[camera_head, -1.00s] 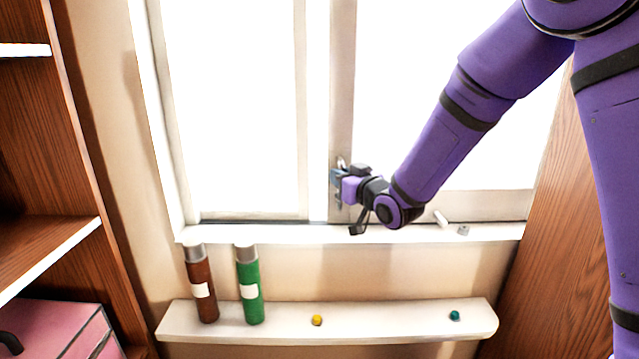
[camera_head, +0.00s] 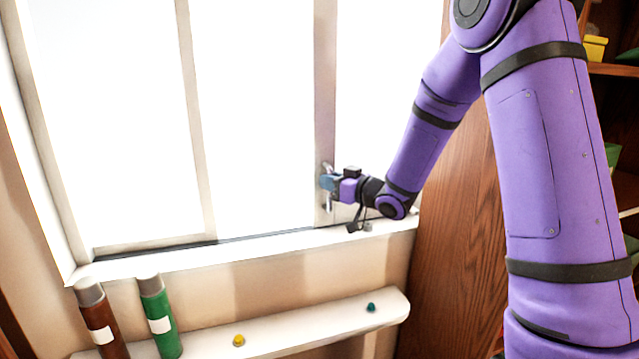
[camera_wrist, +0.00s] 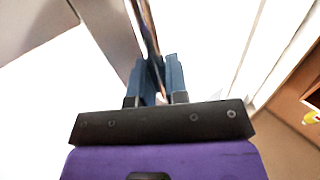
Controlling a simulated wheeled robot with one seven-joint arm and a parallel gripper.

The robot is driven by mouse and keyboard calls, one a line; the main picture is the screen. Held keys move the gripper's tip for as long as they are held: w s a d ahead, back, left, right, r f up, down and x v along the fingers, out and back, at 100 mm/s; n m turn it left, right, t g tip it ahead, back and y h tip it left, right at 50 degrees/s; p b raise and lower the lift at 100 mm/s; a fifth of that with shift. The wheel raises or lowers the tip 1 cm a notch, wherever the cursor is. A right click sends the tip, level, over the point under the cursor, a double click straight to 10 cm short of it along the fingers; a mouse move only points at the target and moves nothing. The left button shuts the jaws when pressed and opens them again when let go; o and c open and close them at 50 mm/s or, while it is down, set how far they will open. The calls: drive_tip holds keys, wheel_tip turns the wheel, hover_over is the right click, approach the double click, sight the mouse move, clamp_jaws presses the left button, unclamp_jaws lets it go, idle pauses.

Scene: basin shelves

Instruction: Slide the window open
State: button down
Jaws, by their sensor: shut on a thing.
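The window (camera_head: 250,110) fills the wall in front of me in the head view, its glass bright white. Its sliding sash has a pale vertical stile (camera_head: 325,90) at the right, well apart from the other upright (camera_head: 195,120) to the left. A thin metal handle (camera_head: 328,203) stands on that stile; it also shows as a bar in the wrist view (camera_wrist: 147,25). My gripper (camera_head: 327,182) is at the handle with its blue fingers shut on it. In the wrist view my gripper (camera_wrist: 156,78) has the bar between its fingers. The fingers partly hide the handle.
Below the sill (camera_head: 150,262), a white shelf (camera_head: 290,318) holds a brown bottle (camera_head: 103,325), a green bottle (camera_head: 160,320), a yellow ball (camera_head: 239,340) and a teal ball (camera_head: 371,307). A wooden cabinet side (camera_head: 455,200) stands close right of the window.

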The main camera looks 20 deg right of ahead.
drive_tip(key=shift+d, duration=0.1)
drive_tip(key=c, duration=1.1)
unclamp_jaws()
drive_tip(key=shift+c, duration=0.2)
drive_tip(key=v, duration=1)
drive_tip(key=shift+s, duration=0.35)
drive_tip(key=shift+d, duration=0.2)
